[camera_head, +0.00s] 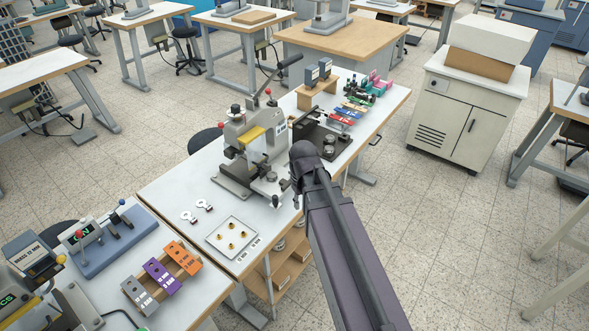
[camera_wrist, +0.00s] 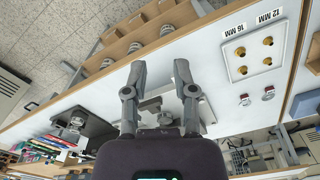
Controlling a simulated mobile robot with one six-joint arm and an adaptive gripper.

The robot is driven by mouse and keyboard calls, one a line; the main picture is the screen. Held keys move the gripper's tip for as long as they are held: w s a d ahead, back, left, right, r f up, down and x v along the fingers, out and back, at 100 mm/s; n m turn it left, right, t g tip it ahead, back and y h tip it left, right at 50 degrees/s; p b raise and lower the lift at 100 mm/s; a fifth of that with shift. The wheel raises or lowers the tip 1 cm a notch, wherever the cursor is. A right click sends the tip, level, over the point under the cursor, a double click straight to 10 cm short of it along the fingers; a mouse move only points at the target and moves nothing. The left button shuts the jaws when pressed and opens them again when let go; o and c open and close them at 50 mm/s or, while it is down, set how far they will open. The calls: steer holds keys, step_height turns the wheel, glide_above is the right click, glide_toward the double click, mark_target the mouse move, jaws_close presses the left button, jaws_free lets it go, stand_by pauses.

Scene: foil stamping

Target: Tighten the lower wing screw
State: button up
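The grey stamping press (camera_head: 238,135), with a long lever and a yellow part, stands on the white bench (camera_head: 170,190). My gripper (camera_head: 287,194) is at the press's front right, low down, small and partly hidden by my arm. In the wrist view my gripper (camera_wrist: 160,64) has its two fingers wide apart, with no object clearly held between the tips. A grey metal part of the press (camera_wrist: 158,104) shows between and behind the fingers. I cannot clearly make out the lower wing screw; it may be hidden by the fingers or too small to tell.
A white tray (camera_head: 216,243) with several brass pieces lies at the bench's front, beside two small red-and-silver pieces (camera_head: 196,211). A dark fixture (camera_head: 318,137) stands right of the press. Shelves with bins (camera_head: 290,262) sit under the bench edge.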

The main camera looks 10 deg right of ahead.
steer(key=w+d+r+n+p, duration=0.1)
steer(key=w+n, duration=0.4)
steer(key=w, duration=0.6)
steer(key=w+d+r+n+p, duration=0.2)
steer(key=w+r+n+p, duration=0.2)
steer(key=w, duration=0.7)
steer(key=shift+w+r+n, duration=0.25)
steer(key=shift+r+n, duration=0.05)
steer(key=shift+n, duration=0.8)
steer(key=shift+f, duration=0.1)
step_height(320, 180, down, 14)
steer(key=b, duration=1.3)
steer(key=shift+a+r+b, duration=0.1)
steer(key=shift+r+b, duration=0.1)
steer(key=shift+b, duration=0.1)
jaws_close()
